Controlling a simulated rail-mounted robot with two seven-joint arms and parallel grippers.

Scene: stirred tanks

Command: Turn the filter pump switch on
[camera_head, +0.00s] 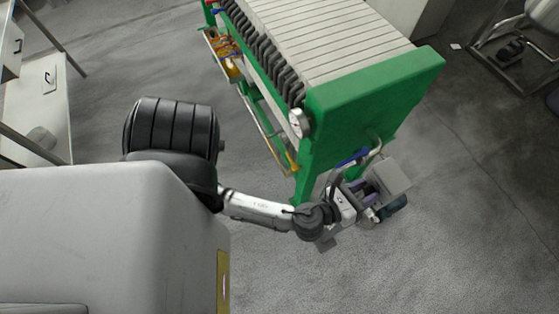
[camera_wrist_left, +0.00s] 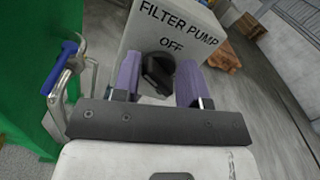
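The filter pump switch (camera_wrist_left: 158,72) is a black rotary knob on a light grey box (camera_wrist_left: 137,38) marked "FILTER PUMP" and "OFF". The knob looks tilted, with the "OFF" label just above it. In the left wrist view my left gripper (camera_wrist_left: 160,78) is open, with one purple finger on each side of the knob. I cannot tell whether the fingers touch it. In the head view the box (camera_head: 392,178) stands beside the green end plate, and my left gripper (camera_head: 368,197) is close against it. The knob is hidden there. My right gripper is not in view.
The green filter press (camera_head: 365,95) with its pale plates stands beside the box. A pipe with a blue-handled valve (camera_wrist_left: 68,55) is close to the left of my left gripper. Open grey floor (camera_head: 450,240) lies to the right and front.

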